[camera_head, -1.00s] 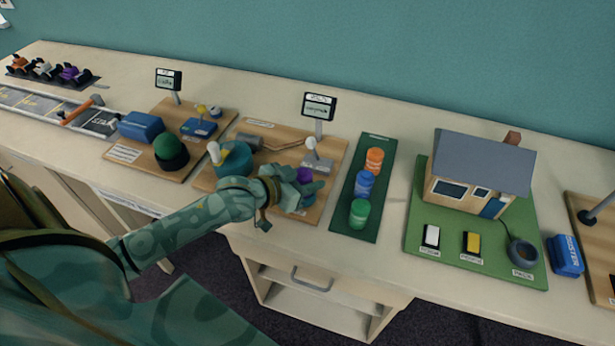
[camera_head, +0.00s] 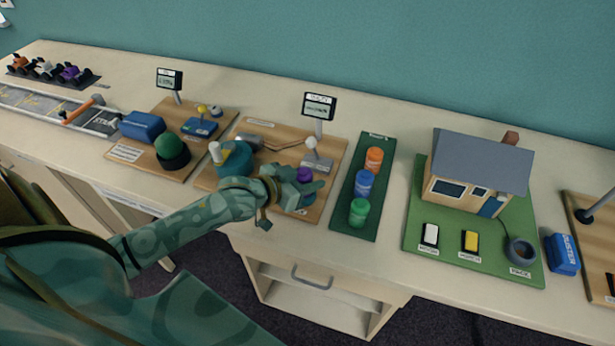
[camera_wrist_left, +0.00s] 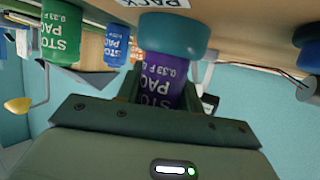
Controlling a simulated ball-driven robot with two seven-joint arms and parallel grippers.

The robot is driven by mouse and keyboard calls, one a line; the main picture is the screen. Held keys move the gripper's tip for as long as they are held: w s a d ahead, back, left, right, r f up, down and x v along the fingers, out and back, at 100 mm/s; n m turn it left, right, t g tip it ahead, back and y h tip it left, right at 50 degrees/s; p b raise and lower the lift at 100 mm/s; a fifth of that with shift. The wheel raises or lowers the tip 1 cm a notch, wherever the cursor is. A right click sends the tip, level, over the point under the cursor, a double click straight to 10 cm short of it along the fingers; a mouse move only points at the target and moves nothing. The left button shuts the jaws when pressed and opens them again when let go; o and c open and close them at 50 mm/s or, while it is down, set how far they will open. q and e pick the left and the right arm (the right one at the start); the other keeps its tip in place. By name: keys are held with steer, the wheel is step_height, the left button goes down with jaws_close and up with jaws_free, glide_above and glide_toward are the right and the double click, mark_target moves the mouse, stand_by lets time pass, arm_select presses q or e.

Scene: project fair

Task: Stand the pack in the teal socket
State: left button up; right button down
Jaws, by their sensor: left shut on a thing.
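The purple pack (camera_head: 304,174) is upright near the right front of a wooden board. My left gripper (camera_head: 302,189) is shut around its side. In the left wrist view, which is upside down, the purple pack (camera_wrist_left: 174,88) with white lettering stands between the fingers. The teal socket (camera_wrist_left: 168,36) is directly under it, in line with it, and its rim hides the pack's lower end. How deep the pack sits cannot be told. A PACK label lies beside the socket. My right gripper is not in view.
A green mat (camera_head: 346,221) right of the board holds an orange, a blue and a green pack (camera_head: 359,212). A large teal drum (camera_head: 235,158) stands left of my gripper. A small display on a post (camera_head: 319,107) rises behind. A house model (camera_head: 480,172) is farther right.

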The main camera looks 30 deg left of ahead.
arm_select(q)
steer(key=shift+f, duration=0.6)
steer(key=o, duration=0.7)
steer(key=shift+o, duration=0.2)
steer(key=shift+s+a+r, duration=0.1)
steer(key=shift+s+r, duration=0.2)
steer(key=p+v, duration=0.3)
steer(key=shift+s+r, duration=0.1)
steer(key=shift+s, duration=0.1)
steer(key=p+v, duration=0.5)
steer(key=shift+s+r, duration=0.1)
steer(key=shift+s, duration=0.1)
steer(key=shift+s+a+r+p, duration=0.1)
steer(key=shift+s+p, duration=0.1)
steer(key=shift+s, duration=0.1)
steer(key=shift+s+a+p, duration=0.15)
steer(key=shift+s+p, duration=0.05)
steer(key=shift+s, duration=0.15)
